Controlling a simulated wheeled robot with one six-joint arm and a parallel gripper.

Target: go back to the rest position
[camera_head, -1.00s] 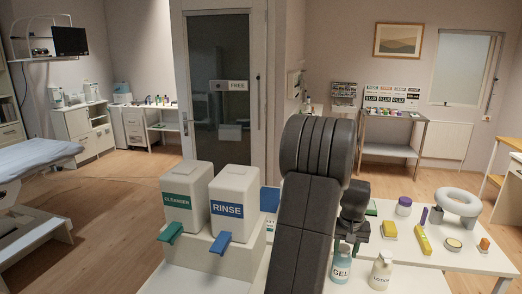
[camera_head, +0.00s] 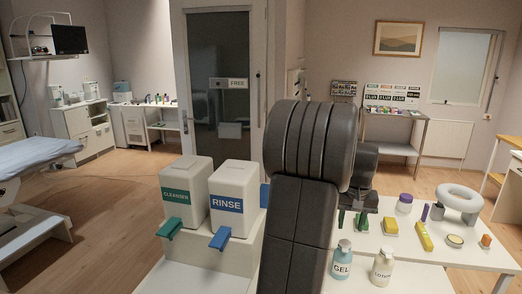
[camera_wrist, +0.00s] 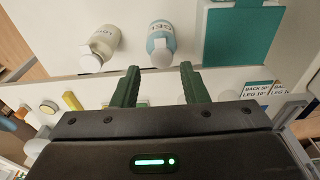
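My gripper (camera_head: 352,221) shows partly behind my dark, folded arm, above the white table behind the two bottles. In the wrist view my gripper (camera_wrist: 160,72) has its two dark green fingers well apart, with nothing between them. The blue GEL bottle (camera_wrist: 160,42) and the cream lotion bottle (camera_wrist: 104,42) lie beyond the fingertips there, clear of them. My arm hides part of the table in the head view.
The GEL bottle (camera_head: 342,260) and lotion bottle (camera_head: 382,267) stand at the table's near side. A yellow item (camera_head: 425,236), purple-lidded jar (camera_head: 404,204) and grey ring cushion (camera_head: 459,200) are at right. The CLEANSER (camera_head: 185,195) and RINSE (camera_head: 236,200) dispensers stand left of my arm.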

